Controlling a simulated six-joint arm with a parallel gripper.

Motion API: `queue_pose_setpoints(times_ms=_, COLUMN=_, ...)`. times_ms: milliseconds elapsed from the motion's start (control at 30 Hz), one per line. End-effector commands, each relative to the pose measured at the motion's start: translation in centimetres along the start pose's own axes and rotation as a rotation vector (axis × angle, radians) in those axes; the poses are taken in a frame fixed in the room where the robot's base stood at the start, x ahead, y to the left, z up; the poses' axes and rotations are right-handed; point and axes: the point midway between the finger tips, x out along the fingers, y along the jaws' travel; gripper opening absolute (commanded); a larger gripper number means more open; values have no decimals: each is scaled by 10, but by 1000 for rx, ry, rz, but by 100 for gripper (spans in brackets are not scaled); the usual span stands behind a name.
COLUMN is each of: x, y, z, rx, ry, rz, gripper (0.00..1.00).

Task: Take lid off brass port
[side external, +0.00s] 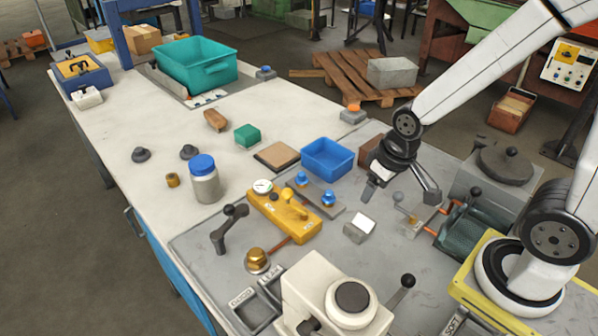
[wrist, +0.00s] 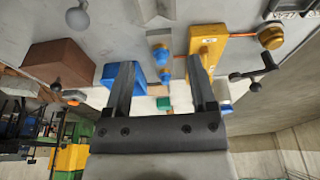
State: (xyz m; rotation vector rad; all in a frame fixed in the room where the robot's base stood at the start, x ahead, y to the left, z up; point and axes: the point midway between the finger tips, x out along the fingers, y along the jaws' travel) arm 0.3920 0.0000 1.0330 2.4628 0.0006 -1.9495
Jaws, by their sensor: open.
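The brass port (side external: 257,264) stands on the grey plate at the front left of the work area, with a rounded brass lid (side external: 256,255) on top. A copper pipe joins it to a yellow block (side external: 285,218). In the wrist view the brass port and lid (wrist: 270,38) show at the upper right, beyond the yellow block (wrist: 208,45). My gripper (side external: 400,193) is open and empty, above the plate to the right of the yellow block and well apart from the port. Its two fingers (wrist: 160,68) are spread in the wrist view.
A black crank handle (side external: 229,228) stands beside the port. Labelled trays (side external: 256,305) and a cream machine (side external: 325,295) stand in front. Two blue-knobbed valves (side external: 315,192), a blue bin (side external: 327,158) and a blue-lidded jar (side external: 204,180) lie behind. A small metal block (side external: 359,228) sits below my gripper.

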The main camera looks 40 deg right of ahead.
Motion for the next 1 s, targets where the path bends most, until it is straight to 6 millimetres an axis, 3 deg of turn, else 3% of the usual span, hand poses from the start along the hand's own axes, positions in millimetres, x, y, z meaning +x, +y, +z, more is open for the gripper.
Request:
queue_pose_setpoints(times_ms=367, x=4, y=1, z=-14, rx=-192, ry=-25, rz=-2, gripper=72)
queue_pose_setpoints(times_ms=1000, x=28, y=6, z=-74, rx=-1082, ry=-126, rz=-74, gripper=72)
